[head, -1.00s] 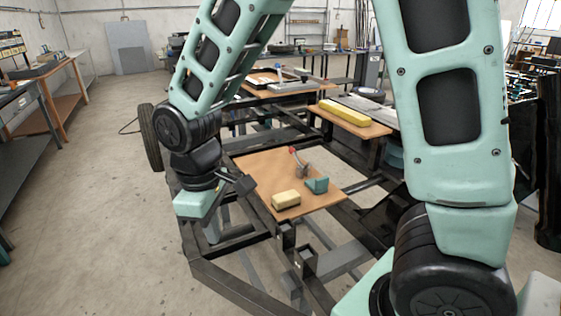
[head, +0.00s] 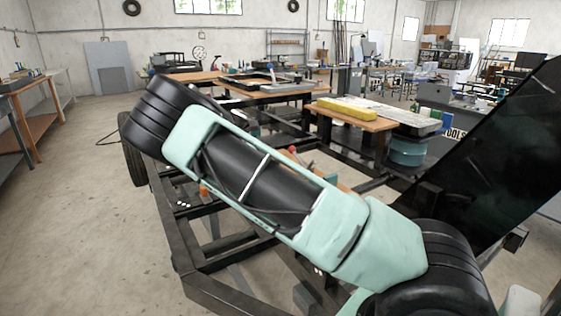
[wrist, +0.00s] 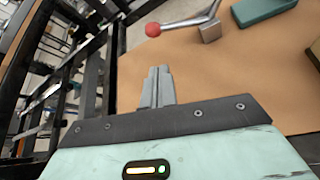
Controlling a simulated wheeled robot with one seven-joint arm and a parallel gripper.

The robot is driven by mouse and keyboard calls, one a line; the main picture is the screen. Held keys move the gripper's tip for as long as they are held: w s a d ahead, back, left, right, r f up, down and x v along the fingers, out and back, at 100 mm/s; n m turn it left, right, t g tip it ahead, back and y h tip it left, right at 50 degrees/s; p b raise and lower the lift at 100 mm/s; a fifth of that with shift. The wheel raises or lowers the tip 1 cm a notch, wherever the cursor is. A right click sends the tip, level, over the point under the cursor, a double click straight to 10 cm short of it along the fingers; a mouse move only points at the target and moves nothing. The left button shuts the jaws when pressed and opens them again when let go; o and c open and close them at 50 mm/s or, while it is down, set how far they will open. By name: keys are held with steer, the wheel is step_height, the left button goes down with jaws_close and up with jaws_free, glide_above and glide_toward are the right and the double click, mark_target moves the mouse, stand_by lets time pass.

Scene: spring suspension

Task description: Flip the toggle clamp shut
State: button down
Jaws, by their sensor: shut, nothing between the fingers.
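The toggle clamp (wrist: 210,32) stands on the brown board (wrist: 215,72) in the wrist view. It has a grey metal lever (wrist: 184,22) that ends in a red ball knob (wrist: 153,29) on the left. The clamp's top end is cut off by the picture edge. My gripper (wrist: 158,72) is shut and empty, with its fingertips pointing toward the lever. In the picture, the tips are a short way below the red knob and appear apart from it. In the head view, my arm hides my gripper and most of the clamp; the red knob (head: 292,149) shows just above the arm.
A teal block (wrist: 264,10) lies right of the clamp. A yellowish block (wrist: 316,50) is cut off at the right edge. Dark frame bars (wrist: 100,70) run beside the board's left edge. A yellow block (head: 347,110) lies on another wooden board behind.

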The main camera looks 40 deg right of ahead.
steer(key=shift+w+d+r, duration=0.15)
steer(key=shift+w, duration=0.05)
steer(key=p+x, duration=0.1)
steer(key=x, duration=0.9)
steer(key=shift+d, duration=0.1)
stand_by(0.4)
